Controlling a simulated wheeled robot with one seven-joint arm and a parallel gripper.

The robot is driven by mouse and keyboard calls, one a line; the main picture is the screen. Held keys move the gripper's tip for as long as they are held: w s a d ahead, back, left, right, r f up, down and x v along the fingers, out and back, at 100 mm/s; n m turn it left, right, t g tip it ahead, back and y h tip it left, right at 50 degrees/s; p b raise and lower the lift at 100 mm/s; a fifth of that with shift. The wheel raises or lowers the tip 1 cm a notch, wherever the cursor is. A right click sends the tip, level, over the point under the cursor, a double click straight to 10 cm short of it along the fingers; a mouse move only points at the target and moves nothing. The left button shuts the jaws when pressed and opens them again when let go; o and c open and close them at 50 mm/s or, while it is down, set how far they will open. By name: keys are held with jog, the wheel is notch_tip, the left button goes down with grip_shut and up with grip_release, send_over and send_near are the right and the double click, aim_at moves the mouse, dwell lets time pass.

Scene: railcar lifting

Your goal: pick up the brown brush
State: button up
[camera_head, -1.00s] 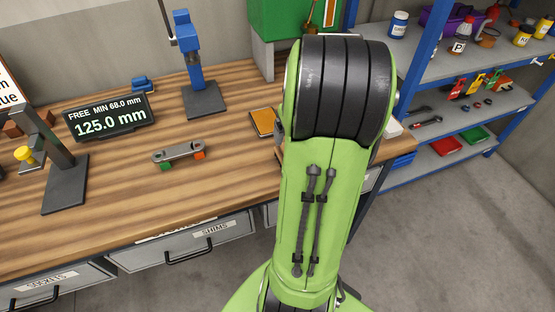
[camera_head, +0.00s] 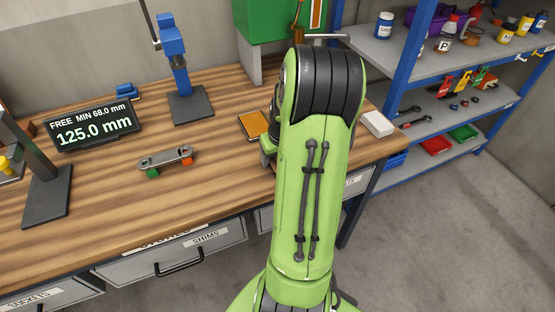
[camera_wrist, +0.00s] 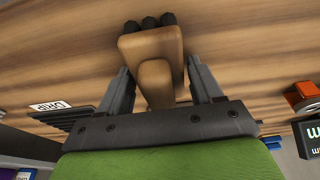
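The brown brush (camera_wrist: 152,50) shows in the wrist view, with a tan-brown body and several dark rounded tufts at its far end. My gripper (camera_wrist: 157,66) is open, with one dark finger on each side of the brush. Gaps show between the fingers and the brush's narrower near part, and I cannot tell whether the tips touch its wider part. In the head view, my green arm hides the brush and most of the gripper.
The wooden bench (camera_head: 115,195) holds a skateboard-like truck (camera_head: 166,158), a display (camera_head: 93,127) reading 125.0 mm, a blue press-like stand (camera_head: 174,55) and an orange-topped pad (camera_head: 252,124). A white block (camera_head: 377,123) lies right of my arm. Blue-framed shelves (camera_head: 425,65) stand at right.

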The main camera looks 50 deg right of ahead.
jog(key=c, duration=0.7)
notch_tip(320, 180, up, 10)
jog(key=shift+r+p, duration=0.1)
jog(key=shift+p, duration=1.1)
